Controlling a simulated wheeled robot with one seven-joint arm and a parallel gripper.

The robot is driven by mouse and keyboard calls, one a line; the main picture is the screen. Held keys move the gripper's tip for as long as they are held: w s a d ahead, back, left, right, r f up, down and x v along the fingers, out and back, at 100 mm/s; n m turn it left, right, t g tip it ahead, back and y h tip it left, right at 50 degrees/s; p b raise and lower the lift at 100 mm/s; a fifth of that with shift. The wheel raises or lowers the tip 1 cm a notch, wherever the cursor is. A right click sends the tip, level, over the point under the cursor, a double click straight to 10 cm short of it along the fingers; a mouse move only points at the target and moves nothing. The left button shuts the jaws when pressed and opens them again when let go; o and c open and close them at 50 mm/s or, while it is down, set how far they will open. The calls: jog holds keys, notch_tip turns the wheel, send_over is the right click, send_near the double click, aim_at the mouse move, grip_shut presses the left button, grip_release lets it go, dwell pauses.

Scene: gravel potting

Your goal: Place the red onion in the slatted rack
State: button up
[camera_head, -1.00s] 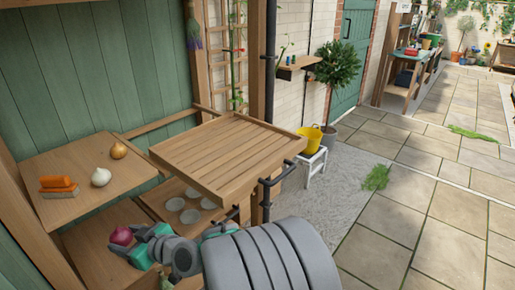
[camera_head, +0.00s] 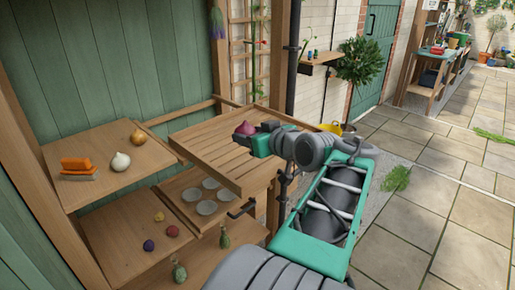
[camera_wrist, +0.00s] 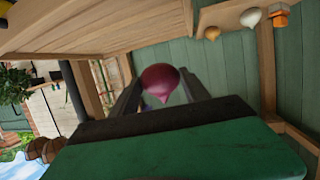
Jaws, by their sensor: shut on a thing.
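The red onion (camera_head: 245,128) is a purple-red bulb over the far right part of the slatted rack (camera_head: 205,153), a wooden tray with parallel slats and a raised rim. My gripper (camera_head: 250,135) is shut on the onion and comes in from the right. In the wrist view the onion (camera_wrist: 160,80) sits between the two dark fingers, and the picture is upside down, with the rack (camera_wrist: 100,30) at the top left. A gap between onion and slats is hard to judge. No other object shows on the rack.
A shelf (camera_head: 115,185) at left holds an orange brush (camera_head: 78,165), a white onion (camera_head: 120,161) and a brown onion (camera_head: 138,137). Below are several pale dishes (camera_head: 207,207) and small coloured balls (camera_head: 149,245). A wooden post and dark pipe stand behind the rack.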

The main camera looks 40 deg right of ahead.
jog(key=w+d+f+p, duration=0.1)
jog(key=w+d+f, duration=0.1)
jog(key=w+d, duration=0.2)
send_over(255, 159)
notch_tip(255, 159, down, 6)
jog(key=shift+a+r+p, duration=0.1)
jog(key=shift+a+p, duration=0.05)
jog(key=shift+p, duration=0.25)
notch_tip(255, 159, down, 4)
jog(key=shift+w+r+p, duration=0.1)
jog(key=shift+r+p, duration=0.15)
jog(key=shift+p, duration=0.25)
jog(key=shift+f, duration=0.1)
jog(key=shift+f+b, duration=0.15)
jog(key=shift+b, duration=0.2)
jog(key=o, duration=1.5)
jog(key=shift+c, duration=0.2)
